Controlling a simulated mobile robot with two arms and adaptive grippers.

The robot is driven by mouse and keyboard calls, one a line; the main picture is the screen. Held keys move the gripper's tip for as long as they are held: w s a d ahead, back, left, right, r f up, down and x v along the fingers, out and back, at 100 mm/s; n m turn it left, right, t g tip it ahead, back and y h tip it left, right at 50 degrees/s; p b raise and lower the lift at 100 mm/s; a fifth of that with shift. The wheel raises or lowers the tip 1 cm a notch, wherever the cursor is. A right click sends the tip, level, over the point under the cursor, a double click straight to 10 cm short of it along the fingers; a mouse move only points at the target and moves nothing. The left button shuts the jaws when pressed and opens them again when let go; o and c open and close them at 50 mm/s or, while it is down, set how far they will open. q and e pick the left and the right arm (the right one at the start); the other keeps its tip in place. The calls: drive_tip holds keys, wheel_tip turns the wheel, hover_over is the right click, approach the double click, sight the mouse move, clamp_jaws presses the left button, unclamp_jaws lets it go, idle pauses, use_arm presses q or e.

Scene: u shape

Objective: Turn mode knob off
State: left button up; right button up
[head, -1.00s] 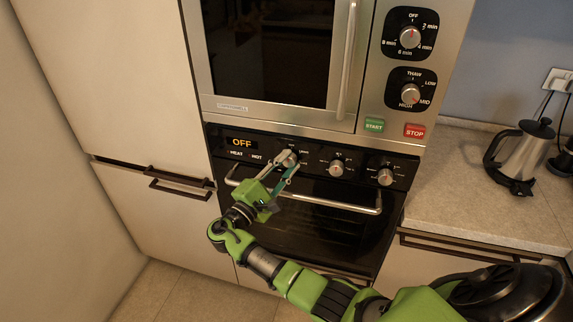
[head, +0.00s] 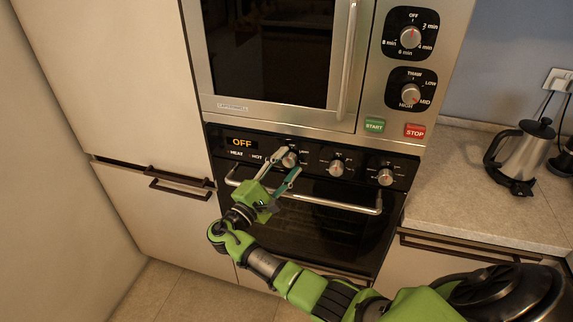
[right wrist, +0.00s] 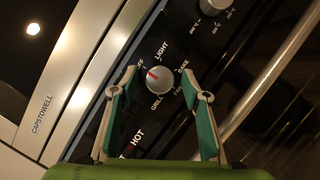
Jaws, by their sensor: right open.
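The mode knob (head: 289,160) is a round silver knob with a red mark, leftmost on the black oven panel. In the right wrist view the knob (right wrist: 157,80) is ringed by labels such as LIGHT, BAKE and GRILL. Its red mark points up-left toward the partly hidden OFF label. My right gripper (head: 290,162) is open in front of the knob. In the right wrist view its two fingers (right wrist: 158,75) stand on either side of the knob, with visible gaps. My left gripper is not in view.
Two more oven knobs (head: 336,167) (head: 385,177) sit to the right. The oven handle (head: 335,206) runs below the panel, under my gripper. The microwave (head: 268,105) is above. A metal kettle (head: 525,155) stands on the right counter.

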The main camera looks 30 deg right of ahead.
drive_tip(key=v, duration=1.2)
drive_tip(key=shift+d+f, duration=0.1)
